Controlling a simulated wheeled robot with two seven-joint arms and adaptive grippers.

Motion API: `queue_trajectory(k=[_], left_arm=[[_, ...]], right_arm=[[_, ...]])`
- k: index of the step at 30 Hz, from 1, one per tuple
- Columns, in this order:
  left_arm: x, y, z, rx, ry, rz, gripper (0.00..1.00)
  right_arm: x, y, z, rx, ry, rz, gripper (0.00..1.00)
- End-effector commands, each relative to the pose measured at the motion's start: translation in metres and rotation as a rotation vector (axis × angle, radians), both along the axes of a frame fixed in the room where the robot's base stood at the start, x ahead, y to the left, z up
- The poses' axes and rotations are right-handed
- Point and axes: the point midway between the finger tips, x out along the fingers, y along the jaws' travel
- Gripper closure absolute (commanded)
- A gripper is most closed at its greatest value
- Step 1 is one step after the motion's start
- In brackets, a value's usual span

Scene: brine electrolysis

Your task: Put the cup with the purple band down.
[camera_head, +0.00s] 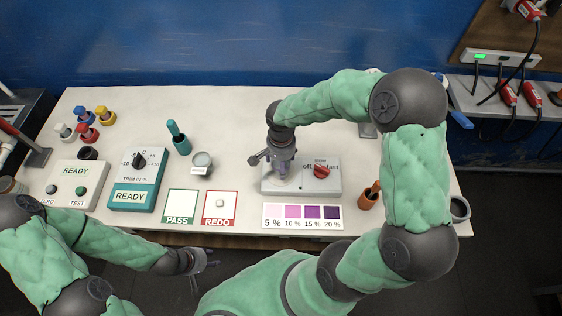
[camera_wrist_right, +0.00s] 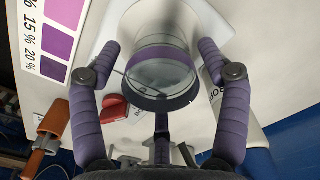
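The cup with the purple band (camera_wrist_right: 160,60) is clear glass and sits between the two fingers of my right gripper (camera_wrist_right: 160,48) in the right wrist view. Both fingertips lie close against its sides. In the head view my right gripper (camera_head: 281,172) points down over the left part of a white stirrer box (camera_head: 333,189) with a red knob, and mostly hides the cup. I cannot tell whether the cup's base touches the plate. My left gripper (camera_head: 205,266) is empty, fingers apart, in front of the table's front edge.
A colour strip (camera_head: 303,216) lies in front of the stirrer. PASS (camera_head: 180,205) and REDO (camera_head: 213,216) cards lie left of it. A small labelled glass (camera_head: 202,165) stands behind them. An orange-brown holder (camera_head: 367,200) stands right of the stirrer. The back middle is clear.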

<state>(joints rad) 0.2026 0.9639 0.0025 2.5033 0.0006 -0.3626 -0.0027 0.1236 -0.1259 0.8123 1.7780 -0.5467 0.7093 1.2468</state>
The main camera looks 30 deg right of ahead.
Motion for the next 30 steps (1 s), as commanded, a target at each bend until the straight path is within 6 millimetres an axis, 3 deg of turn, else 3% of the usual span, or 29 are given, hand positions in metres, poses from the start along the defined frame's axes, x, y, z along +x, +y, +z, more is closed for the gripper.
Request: queue_trajectory(k=[12,30], left_arm=[[0.0,0.0,0.005,0.0,0.0,0.0,0.6],[0.0,0.0,0.021,0.0,0.0,0.0,0.6]], right_arm=[[0.0,0.0,0.005,0.0,0.0,0.0,0.2],[0.001,0.0,0.11,0.0,-0.003,0.001,0.2]])
